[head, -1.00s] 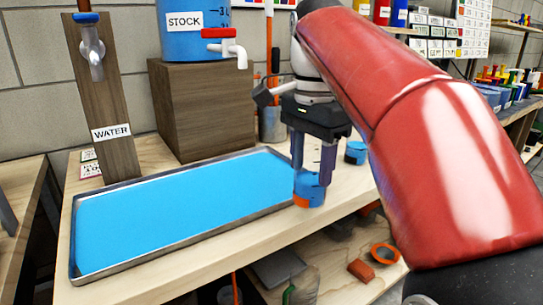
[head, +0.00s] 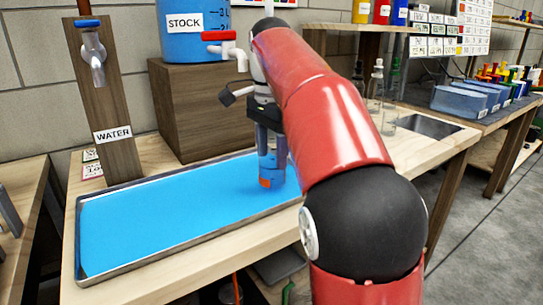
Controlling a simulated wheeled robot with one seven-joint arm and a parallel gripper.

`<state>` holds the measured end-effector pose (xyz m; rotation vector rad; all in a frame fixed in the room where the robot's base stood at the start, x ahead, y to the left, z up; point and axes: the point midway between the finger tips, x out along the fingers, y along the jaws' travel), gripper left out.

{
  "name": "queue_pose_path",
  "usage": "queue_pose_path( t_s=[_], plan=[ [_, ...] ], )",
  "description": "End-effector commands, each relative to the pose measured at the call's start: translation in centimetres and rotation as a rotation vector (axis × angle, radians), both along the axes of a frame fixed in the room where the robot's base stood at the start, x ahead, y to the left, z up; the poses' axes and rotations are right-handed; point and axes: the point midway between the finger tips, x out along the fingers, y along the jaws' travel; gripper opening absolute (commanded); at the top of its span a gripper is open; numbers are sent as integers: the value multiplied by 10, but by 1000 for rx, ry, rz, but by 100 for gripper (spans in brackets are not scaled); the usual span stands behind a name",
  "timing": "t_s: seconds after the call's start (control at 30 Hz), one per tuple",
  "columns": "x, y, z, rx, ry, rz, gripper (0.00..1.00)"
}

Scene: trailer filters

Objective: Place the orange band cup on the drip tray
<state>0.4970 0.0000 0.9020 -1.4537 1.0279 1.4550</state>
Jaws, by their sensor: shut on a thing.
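The orange band cup (head: 268,177) is a blue cup with an orange patch low on its side. My gripper (head: 270,150) points down and is shut on the cup, which is upright at the right part of the drip tray. The drip tray (head: 170,252) is a long metal-rimmed tray with a bright blue inside, lying on the wooden bench. I cannot tell whether the cup's base touches the tray or hangs just above it. My red arm hides the tray's right end.
A wooden post with a WATER tap (head: 92,50) stands behind the tray's left end. A blue STOCK container (head: 190,45) with a red-handled tap (head: 228,42) sits on a brown wooden block (head: 200,110) behind the tray. The tray's left and middle are clear.

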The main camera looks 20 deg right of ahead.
Motion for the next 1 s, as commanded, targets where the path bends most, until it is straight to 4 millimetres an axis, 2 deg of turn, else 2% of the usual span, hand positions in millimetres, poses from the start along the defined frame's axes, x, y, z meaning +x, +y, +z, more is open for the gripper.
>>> queue_pose_path(
  t_s=[0.13,0.6,0.63,0.7,0.77,1.0],
  plan=[
    [-1,0,-11,2,2,0,27],
    [0,0,-19,1,-1,0,27],
    [0,0,-18,1,0,0,56],
    [0,0,-18,1,0,0,65],
    [0,0,-18,1,0,0,73],
    [0,0,-18,1,0,0,74]
  ],
)
